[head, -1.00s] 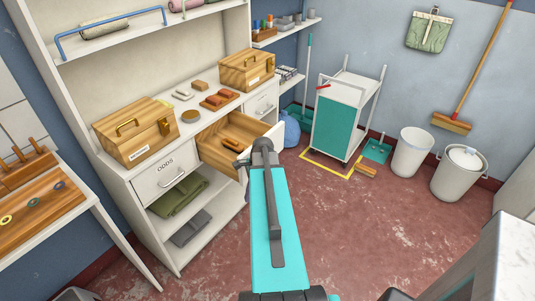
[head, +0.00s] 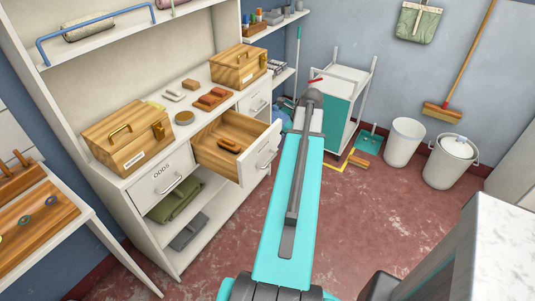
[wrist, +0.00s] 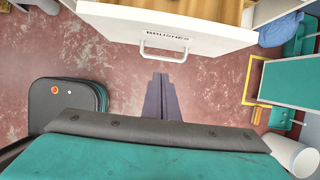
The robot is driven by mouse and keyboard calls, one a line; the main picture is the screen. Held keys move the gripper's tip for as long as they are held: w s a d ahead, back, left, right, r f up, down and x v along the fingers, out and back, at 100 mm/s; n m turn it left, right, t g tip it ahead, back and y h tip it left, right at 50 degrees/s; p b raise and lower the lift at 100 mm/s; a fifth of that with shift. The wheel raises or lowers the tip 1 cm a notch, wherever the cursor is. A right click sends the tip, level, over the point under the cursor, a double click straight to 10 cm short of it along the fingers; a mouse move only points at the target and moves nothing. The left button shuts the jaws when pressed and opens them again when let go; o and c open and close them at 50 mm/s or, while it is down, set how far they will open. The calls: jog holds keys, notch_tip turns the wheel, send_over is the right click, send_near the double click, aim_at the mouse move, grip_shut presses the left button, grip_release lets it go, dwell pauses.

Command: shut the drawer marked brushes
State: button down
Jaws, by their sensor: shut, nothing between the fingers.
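The drawer marked brushes (head: 262,155) stands open, pulled out from the white cabinet. Its wooden inside shows, with a brown brush (head: 229,145) lying in it. In the wrist view the white drawer front (wrist: 120,22) is at the top, with its BRUSHES label and white bar handle (wrist: 163,56). My gripper (wrist: 160,76) is shut and empty. In the wrist view its fingertips point at the drawer front from just below the handle; I cannot tell the exact gap. In the head view my arm hides the gripper.
The closed ODDS drawer (head: 166,180) is left of the open one; another closed drawer (head: 256,102) is right. Wooden boxes (head: 128,137) stand on the cabinet top. A teal cart (head: 340,110) is behind my arm. Red floor is clear in front of the cabinet.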

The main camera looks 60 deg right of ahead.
jog(key=shift+s+d, duration=0.1)
jog(key=shift+s, duration=0.1)
jog(key=shift+f, duration=0.15)
jog(key=p, duration=0.3)
send_near(268, 153)
jog(key=s+a+f, duration=0.3)
jog(key=a+f, duration=0.1)
jog(key=f, duration=0.1)
jog(key=shift+w+p, duration=0.55)
jog(key=shift+w, duration=1.55)
